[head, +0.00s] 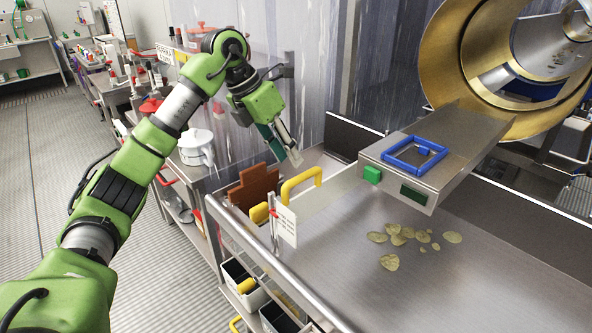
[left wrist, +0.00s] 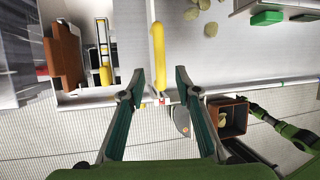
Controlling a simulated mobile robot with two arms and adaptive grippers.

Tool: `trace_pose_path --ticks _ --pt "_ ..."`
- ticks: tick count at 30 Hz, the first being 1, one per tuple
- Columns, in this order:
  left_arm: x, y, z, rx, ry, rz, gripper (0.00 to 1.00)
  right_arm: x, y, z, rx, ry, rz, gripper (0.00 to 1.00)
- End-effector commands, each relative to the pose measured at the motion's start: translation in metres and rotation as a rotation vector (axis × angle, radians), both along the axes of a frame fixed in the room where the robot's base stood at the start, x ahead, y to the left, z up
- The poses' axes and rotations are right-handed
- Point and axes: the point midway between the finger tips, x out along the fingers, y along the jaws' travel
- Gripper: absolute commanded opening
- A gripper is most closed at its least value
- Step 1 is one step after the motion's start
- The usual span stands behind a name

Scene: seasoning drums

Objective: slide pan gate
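A yellow arched handle (head: 300,184) stands at the left side of the metal pan (head: 350,260), next to a brown stepped block (head: 253,187). I cannot clearly tell which panel is the gate. My left gripper (head: 294,158) is above and behind the handle, empty and apart from it. In the left wrist view its fingers (left wrist: 158,86) are spread, with the yellow handle (left wrist: 157,48) beyond the gap between the tips. Part of my green right arm (left wrist: 272,112) shows at the right there, beside a brown square container (left wrist: 228,118); its fingers are not clear.
Several flat chips (head: 389,262) lie in the pan. A metal chute (head: 430,165) with a blue frame (head: 415,154) and green blocks overhangs the pan below a brass drum (head: 445,70). A small sign (head: 286,227) stands at the pan's near left edge.

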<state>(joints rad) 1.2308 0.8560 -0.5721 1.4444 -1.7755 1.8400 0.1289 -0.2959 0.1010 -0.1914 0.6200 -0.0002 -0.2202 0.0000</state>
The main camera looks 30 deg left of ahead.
Motion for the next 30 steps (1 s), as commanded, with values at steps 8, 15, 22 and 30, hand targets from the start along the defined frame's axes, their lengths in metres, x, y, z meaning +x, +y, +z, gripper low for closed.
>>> trace_pose_path --ticks 8,15,22,30 --pt "0.014 -0.015 -0.043 0.0 0.002 -0.002 0.3 -0.002 0.029 0.008 0.033 0.002 -0.001 0.4" --pt "0.018 -0.018 -0.055 0.001 -0.001 0.001 0.3 -0.004 0.027 0.009 0.031 0.004 0.003 0.4" --pt "0.019 -0.018 -0.056 0.001 -0.001 0.0 0.3 -0.004 0.021 0.009 0.024 0.004 0.004 0.4" --pt "0.018 -0.018 -0.055 0.001 -0.001 0.0 0.0 -0.004 0.017 0.009 0.019 0.004 0.002 0.4"
